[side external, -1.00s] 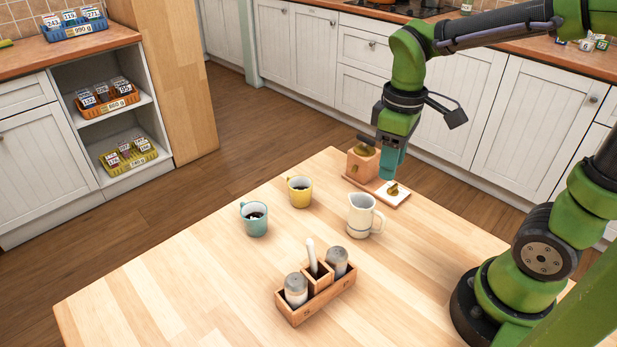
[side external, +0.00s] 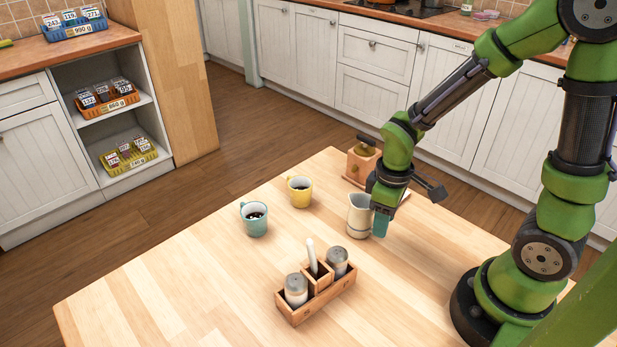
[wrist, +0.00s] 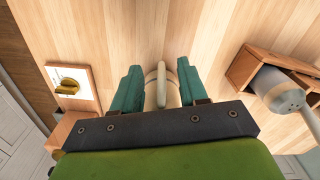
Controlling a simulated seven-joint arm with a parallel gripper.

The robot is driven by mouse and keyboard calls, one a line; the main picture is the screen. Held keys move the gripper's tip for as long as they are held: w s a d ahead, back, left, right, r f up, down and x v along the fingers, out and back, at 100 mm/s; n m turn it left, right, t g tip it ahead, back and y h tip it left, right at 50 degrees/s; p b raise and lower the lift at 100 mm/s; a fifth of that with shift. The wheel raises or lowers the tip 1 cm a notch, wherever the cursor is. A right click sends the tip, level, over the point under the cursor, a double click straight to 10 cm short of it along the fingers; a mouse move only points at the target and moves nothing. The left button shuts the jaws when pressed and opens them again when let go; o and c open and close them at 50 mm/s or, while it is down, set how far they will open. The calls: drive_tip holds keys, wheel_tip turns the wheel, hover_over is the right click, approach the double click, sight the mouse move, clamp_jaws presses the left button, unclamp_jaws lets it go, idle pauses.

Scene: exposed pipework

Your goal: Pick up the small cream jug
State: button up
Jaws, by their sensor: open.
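The small cream jug (side external: 358,214) stands upright on the wooden table, right of the two mugs in the side view. In the wrist view the jug (wrist: 152,88) shows between my fingers, with its pale handle (wrist: 161,82) towards the camera; most of its body is hidden by my gripper. My gripper (side external: 381,222) is low over the table at the jug's handle side. In the wrist view my gripper (wrist: 157,82) is open, with one teal finger on each side of the handle. I cannot tell whether either finger touches the jug.
A yellow mug (side external: 300,191) and a teal mug (side external: 254,219) with dark contents stand to the left. A wooden caddy (side external: 318,297) with two shakers stands in front. A wooden grinder (side external: 362,166) stands behind the jug. The table's left part is clear.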

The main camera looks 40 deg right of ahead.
drive_tip(key=shift+f, duration=1.3)
clamp_jaws()
